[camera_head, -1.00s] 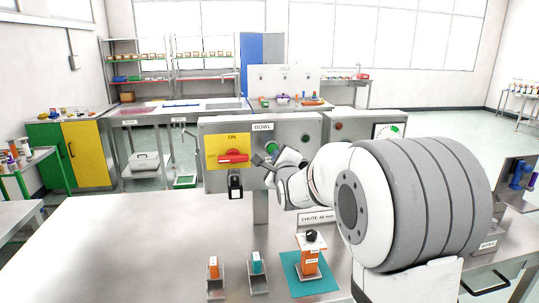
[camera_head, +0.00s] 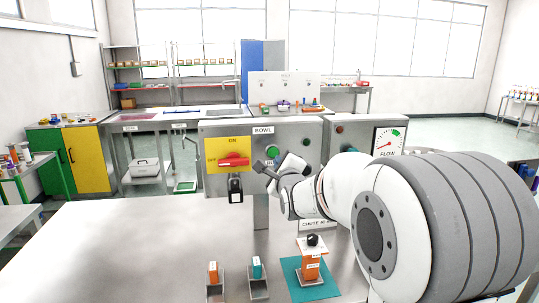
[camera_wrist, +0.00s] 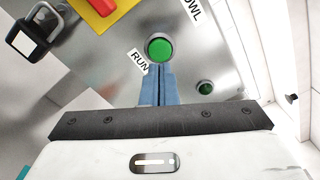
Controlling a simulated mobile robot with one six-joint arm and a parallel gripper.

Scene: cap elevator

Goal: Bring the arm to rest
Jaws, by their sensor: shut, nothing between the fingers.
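My gripper (camera_head: 262,167) is in front of the grey control panel (camera_head: 217,128) in the head view, at the end of my white and grey arm. In the wrist view its two blue fingers (camera_wrist: 159,84) are together with nothing between them. They point toward the green RUN button (camera_wrist: 159,47); I cannot tell the exact gap. My arm's large upper part fills the right of the head view and hides part of the bench.
A red switch (camera_head: 233,160) on a yellow plate and a black padlock (camera_head: 235,188) are left of my gripper. An orange block (camera_head: 311,266) with a black knob stands on a teal mat (camera_head: 292,287) below. The flow gauge (camera_head: 388,143) is right. The bench's left side is clear.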

